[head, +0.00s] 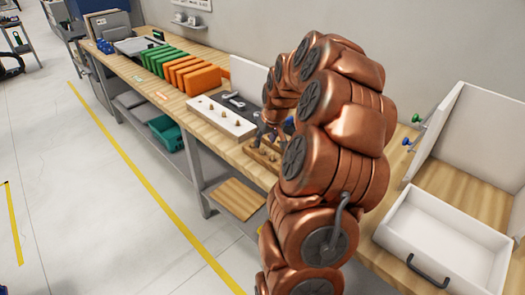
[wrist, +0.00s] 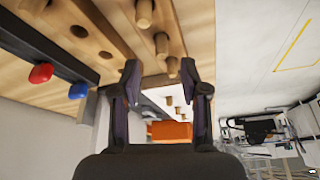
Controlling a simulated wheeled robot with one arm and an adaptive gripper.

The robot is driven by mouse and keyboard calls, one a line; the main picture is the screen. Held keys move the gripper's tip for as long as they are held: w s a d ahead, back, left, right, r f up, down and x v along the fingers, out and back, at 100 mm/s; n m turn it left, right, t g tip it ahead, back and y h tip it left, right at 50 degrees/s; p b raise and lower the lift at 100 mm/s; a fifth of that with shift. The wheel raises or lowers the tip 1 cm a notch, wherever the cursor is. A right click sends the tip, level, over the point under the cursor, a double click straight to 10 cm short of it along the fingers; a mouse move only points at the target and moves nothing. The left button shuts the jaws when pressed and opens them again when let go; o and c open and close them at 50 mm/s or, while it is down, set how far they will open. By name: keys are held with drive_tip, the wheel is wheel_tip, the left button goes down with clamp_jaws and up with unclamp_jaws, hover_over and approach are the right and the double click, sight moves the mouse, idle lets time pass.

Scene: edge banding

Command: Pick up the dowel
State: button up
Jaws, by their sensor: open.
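In the wrist view several light wooden dowels stand in a wooden block (wrist: 120,22). One dowel (wrist: 144,12) is at the top edge, another dowel (wrist: 162,45) is just beyond the fingertips, and a third dowel (wrist: 173,67) shows between the fingers. My gripper (wrist: 160,68) is open and empty, its fingers apart on either side of the line of dowels. I cannot tell how near the fingertips are to any dowel. In the head view my arm hides much of the gripper (head: 268,132), which is over the wooden block (head: 262,158) on the bench.
A white panel (head: 222,117) with wooden pegs lies left of the block. Orange blocks (head: 195,78) and green blocks (head: 163,60) stand farther along the bench. A white drawer (head: 440,245) is at right. Red (wrist: 40,73) and blue (wrist: 79,91) knobs show beside the block.

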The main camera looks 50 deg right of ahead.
sight(263, 147)
drive_tip(key=shift+p+x, duration=1.05)
drive_tip(key=shift+x, duration=1.15)
drive_tip(key=shift+s+a, duration=0.1)
drive_tip(key=c, duration=0.8)
